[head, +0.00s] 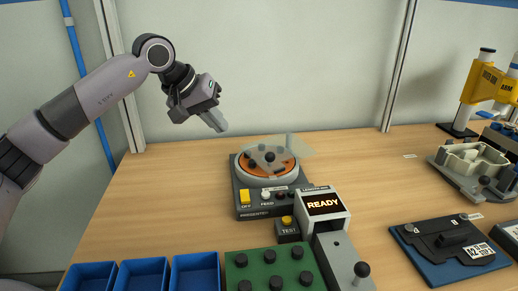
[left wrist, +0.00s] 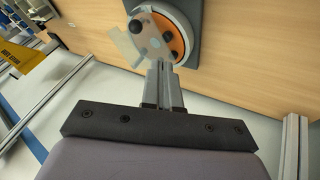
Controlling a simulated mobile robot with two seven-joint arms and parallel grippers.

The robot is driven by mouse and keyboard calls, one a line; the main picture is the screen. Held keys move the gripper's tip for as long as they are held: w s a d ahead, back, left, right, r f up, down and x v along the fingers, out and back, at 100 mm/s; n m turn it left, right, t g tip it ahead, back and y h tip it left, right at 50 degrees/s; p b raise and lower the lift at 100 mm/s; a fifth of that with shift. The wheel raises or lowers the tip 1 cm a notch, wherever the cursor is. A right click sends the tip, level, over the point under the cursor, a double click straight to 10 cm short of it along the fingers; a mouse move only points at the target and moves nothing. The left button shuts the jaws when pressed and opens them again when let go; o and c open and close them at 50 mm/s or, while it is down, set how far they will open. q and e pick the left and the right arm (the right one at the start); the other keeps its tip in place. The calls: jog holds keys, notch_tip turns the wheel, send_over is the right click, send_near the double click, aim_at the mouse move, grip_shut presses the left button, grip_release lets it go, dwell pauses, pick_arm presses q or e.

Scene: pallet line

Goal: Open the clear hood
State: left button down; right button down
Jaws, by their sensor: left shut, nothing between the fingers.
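The clear hood (head: 298,147) is a see-through plate at the round presenter (head: 240,205), partly over its orange disc (head: 283,165) and reaching past it at the right rear. Its exact tilt is hard to tell. It also shows in the left wrist view (left wrist: 124,46), beside and partly over the orange disc with dark knobs. My left gripper (head: 221,127) is shut and empty, in the air behind and left of the presenter, apart from the hood. Its closed fingers show in the left wrist view (left wrist: 163,66). My right gripper is in neither view.
A display reading READY (head: 323,204) and a TEST button (head: 288,221) stand in front of the presenter. Blue bins (head: 142,275) and a green pegged board (head: 270,268) line the front. Fixtures (head: 455,248) and a yellow-headed press (head: 487,83) stand right. The table's left rear is clear.

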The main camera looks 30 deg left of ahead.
pick_arm(q)
jog(key=x, duration=0.3)
jog(key=d+p+x, duration=0.1)
jog(key=x, duration=0.3)
jog(key=d+p+x, duration=0.1)
jog(key=x, duration=0.3)
jog(key=shift+w+r, duration=0.25)
jog(key=shift+w, duration=0.1)
jog(key=shift+w+d+f, duration=0.2)
jog(key=shift+d, duration=0.3)
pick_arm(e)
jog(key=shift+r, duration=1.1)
pick_arm(q)
jog(key=shift+d, duration=0.15)
